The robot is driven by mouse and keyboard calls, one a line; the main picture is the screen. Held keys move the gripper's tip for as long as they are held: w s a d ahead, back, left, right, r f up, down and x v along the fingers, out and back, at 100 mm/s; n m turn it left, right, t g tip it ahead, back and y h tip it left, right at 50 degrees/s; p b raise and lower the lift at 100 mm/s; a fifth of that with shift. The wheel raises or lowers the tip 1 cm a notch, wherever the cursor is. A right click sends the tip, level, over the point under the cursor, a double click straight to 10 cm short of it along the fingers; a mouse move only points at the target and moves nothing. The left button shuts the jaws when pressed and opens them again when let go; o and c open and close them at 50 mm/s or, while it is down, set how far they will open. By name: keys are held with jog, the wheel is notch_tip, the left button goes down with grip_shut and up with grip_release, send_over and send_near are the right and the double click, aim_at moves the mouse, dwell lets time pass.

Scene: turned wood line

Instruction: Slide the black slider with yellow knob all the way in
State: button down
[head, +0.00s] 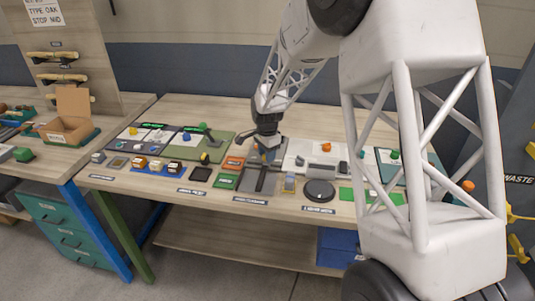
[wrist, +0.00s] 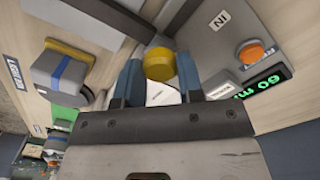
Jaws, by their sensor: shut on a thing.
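The yellow knob (wrist: 160,62) of the slider sits between the two blue fingers of my gripper (wrist: 160,82) in the wrist view, and the fingers are shut on it. In the head view my gripper (head: 268,155) is low over a dark grey plate (head: 258,184) near the middle of the bench. The knob is hidden there by the gripper. The slider's black body is mostly hidden, and I cannot tell how far in it stands. An "IN" label (wrist: 220,20) is on the grey panel right of the knob in the wrist view.
An orange knob (wrist: 254,53) and a green display (wrist: 262,88) are right of my gripper in the wrist view. In the head view, a white panel (head: 300,152), a round black disc (head: 319,191) and green and orange blocks (head: 226,181) are close around it.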

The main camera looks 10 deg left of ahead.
aim_at(250, 163)
jog(key=shift+a, duration=3.1)
jog(key=c, duration=0.8)
grip_release()
jog(key=shift+o, duration=0.2)
jog(key=shift+r, duration=0.1)
notch_tip(250, 163, up, 8)
